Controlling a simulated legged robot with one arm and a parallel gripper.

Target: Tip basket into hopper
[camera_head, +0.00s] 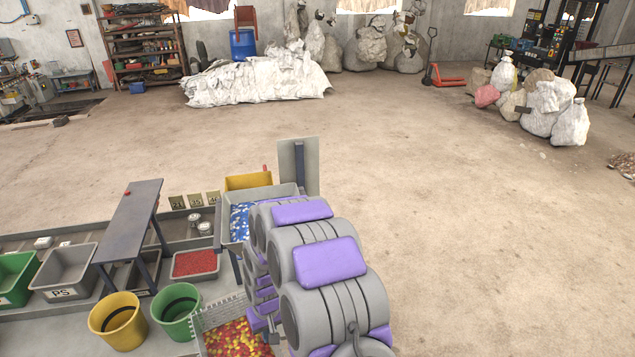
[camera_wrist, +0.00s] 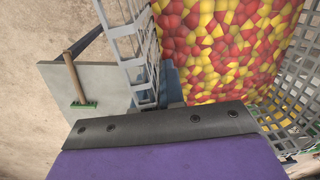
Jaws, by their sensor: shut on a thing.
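The grey wire-mesh basket (camera_head: 201,321) is low in the head view, filled with red and yellow pieces. In the wrist view the basket (camera_wrist: 127,30) fills the upper right, and its mesh walls stand on both sides of the pieces. My gripper (camera_wrist: 172,105) is shut on the basket at its near side; the fingertips are mostly hidden. A grey bin (camera_head: 286,190) of blue and white pieces stands beyond my arm, partly hidden by it. I cannot tell whether this bin is the hopper.
A yellow bucket (camera_head: 117,320) and a green bucket (camera_head: 176,312) stand left of the basket. Behind them are a red-filled tray (camera_head: 195,264), a narrow grey table (camera_head: 132,215) and a PS bin (camera_head: 65,270). A green brush (camera_wrist: 82,103) lies on a grey panel.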

